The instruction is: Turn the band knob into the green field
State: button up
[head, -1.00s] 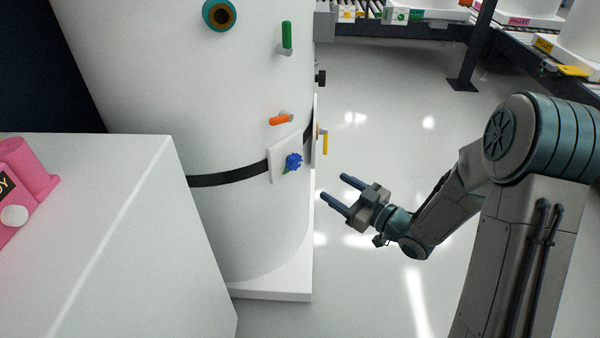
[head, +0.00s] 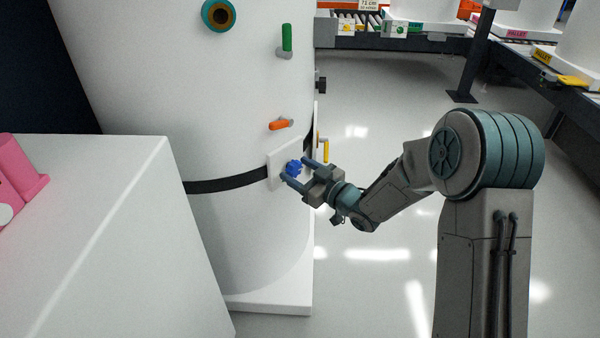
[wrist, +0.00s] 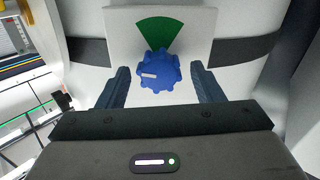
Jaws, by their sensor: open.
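The band knob (head: 293,168) is a blue lobed knob on a white plate (head: 273,174) on the tank's black band. In the wrist view the knob (wrist: 160,72) has a white pointer mark on its left side, pointing left. The green field (wrist: 162,31) is a wedge on the plate above the knob in that view. My gripper (head: 303,171) is open, its fingers on either side of the knob. The wrist view shows the fingers (wrist: 160,88) with a gap to the knob on both sides; I cannot tell how deep they reach.
The white tank (head: 150,90) carries a green handle (head: 287,37), an orange handle (head: 282,124), a yellow handle (head: 324,149) and a teal ring port (head: 218,15). A white box (head: 90,230) stands at left. Open floor (head: 390,270) lies right of the tank.

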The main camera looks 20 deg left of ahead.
jog(key=c, duration=1)
jog(key=shift+o, duration=0.2)
jog(key=shift+m, duration=0.3)
jog(key=m+p, duration=0.3)
jog(key=shift+d+r+p, duration=0.1)
jog(key=shift+r+p, duration=0.1)
jog(key=shift+p, duration=0.1)
jog(key=m+p, duration=0.2)
jog(key=m, duration=0.2)
jog(key=shift+w+p, duration=0.1)
jog(key=shift+p, duration=0.3)
jog(key=m+p, duration=0.3)
jog(key=m, duration=0.1)
jog(key=shift+f+m, duration=0.1)
jog(key=shift+m, duration=0.2)
jog(key=shift+f+m+p, duration=0.2)
jog(key=shift+m+p, duration=0.8)
jog(key=shift+m, duration=0.8)
